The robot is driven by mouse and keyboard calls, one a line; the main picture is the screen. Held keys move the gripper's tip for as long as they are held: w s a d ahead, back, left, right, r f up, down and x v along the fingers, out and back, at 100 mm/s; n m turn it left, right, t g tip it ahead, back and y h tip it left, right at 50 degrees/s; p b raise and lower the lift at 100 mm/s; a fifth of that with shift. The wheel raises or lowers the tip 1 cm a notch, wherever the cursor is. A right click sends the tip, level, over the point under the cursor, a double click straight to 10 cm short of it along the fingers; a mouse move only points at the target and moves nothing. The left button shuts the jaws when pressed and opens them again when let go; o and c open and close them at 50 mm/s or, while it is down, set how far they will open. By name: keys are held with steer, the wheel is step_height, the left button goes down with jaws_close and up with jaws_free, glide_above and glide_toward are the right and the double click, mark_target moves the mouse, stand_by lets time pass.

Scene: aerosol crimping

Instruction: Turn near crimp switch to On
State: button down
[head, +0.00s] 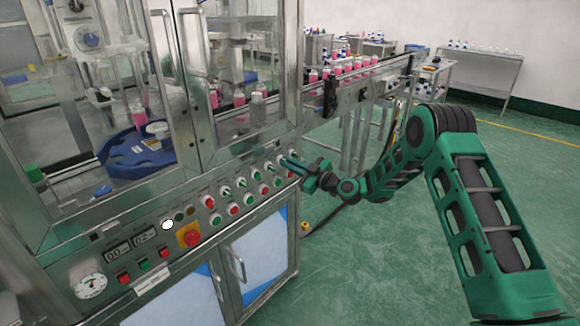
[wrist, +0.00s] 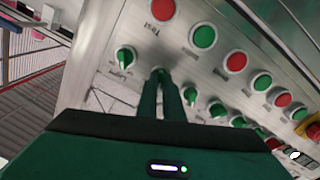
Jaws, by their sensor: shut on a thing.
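My gripper (head: 290,162) reaches the right end of the control panel (head: 228,222) from the right in the head view. In the wrist view its two fingers (wrist: 160,76) are close together on a green switch knob (wrist: 158,71), mostly hidden by the fingertips. Another green rotary switch (wrist: 125,56) sits just beside it on the left, apart from the fingers. More green switches (wrist: 217,109) continue in a row to the right. The labels are too small or blurred to tell which switch is the near crimp switch. The held knob's setting is hidden.
Red (wrist: 236,62) and green (wrist: 204,36) push buttons lie in a row close to the switches. A red emergency stop (head: 190,235) is further left on the panel. A conveyor (head: 350,75) with pink bottles stands behind. The green floor (head: 400,260) at right is clear.

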steer(key=m, duration=1)
steer(key=shift+w, duration=0.1)
steer(key=shift+m, duration=0.4)
steer(key=c, duration=1.9)
jaws_free()
steer(key=v, duration=1)
steer(key=shift+d, duration=0.35)
steer(key=shift+s, duration=0.25)
